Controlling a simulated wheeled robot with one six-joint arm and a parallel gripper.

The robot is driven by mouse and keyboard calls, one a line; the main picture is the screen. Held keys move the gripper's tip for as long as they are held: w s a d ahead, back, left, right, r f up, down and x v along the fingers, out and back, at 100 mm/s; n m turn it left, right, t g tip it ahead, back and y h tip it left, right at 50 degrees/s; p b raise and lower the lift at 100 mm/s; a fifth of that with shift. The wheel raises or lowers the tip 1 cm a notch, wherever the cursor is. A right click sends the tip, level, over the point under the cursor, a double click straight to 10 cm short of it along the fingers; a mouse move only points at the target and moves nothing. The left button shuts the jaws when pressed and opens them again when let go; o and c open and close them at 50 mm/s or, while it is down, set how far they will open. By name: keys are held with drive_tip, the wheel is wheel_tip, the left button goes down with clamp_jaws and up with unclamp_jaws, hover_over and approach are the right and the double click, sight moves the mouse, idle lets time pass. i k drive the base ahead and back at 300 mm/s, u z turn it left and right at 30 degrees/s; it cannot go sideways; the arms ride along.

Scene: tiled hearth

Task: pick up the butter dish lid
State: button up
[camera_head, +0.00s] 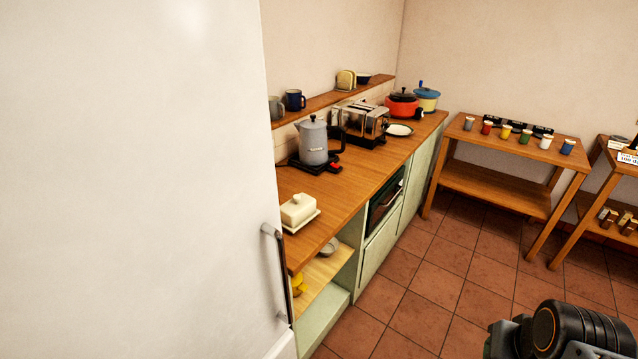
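The butter dish lid (297,208) is a cream-white block-shaped cover with a small knob on top. It sits on the white butter dish base (304,223), near the front edge of the wooden counter, just right of the large white door. Part of my arm shows at the bottom right corner, well away from the dish. My gripper's fingers are not in view.
A white door with a metal handle (275,260) stands close to the dish's left. A grey kettle (313,142) on a black base and a toaster (361,122) stand farther along the counter (350,190). Tiled floor (400,290) is clear in front.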

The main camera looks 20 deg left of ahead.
sight(294, 211)
drive_tip(key=i, duration=0.35)
drive_tip(key=u, duration=2.3)
drive_tip(key=i, duration=0.5)
drive_tip(key=z, duration=0.05)
